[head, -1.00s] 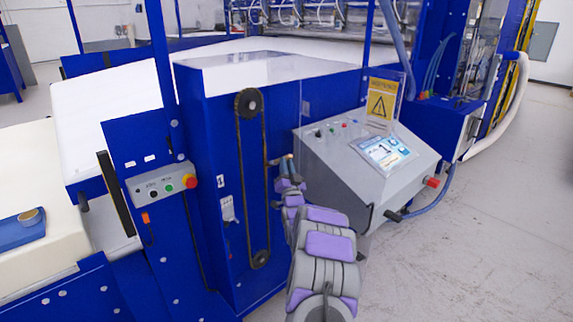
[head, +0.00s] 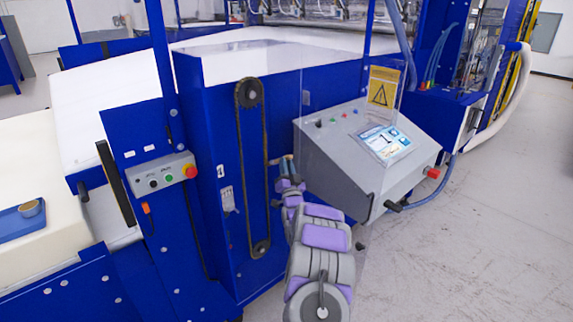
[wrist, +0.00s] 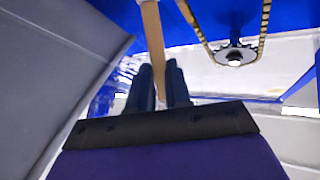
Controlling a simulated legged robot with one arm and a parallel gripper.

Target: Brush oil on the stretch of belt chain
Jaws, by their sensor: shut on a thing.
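The belt chain (head: 241,170) is a tall narrow loop on the blue machine panel, running between an upper sprocket and a lower sprocket. In the wrist view a chain loop (wrist: 264,25) passes around a toothed sprocket (wrist: 235,55). My gripper (head: 284,164) is just right of the chain in the head view. In the wrist view my gripper (wrist: 161,82) is shut on a flat wooden handle (wrist: 153,38), which looks like the brush's. The handle's far end runs off the top of the picture, so the bristles are out of view. I cannot tell whether they touch the chain.
A grey control console (head: 365,160) with a screen stands right of my arm, close by. A clear panel (head: 335,95) with a warning sign stands near it. A small button box (head: 160,178) is at the left. A blue tray (head: 22,221) holds a small round cup (head: 29,208).

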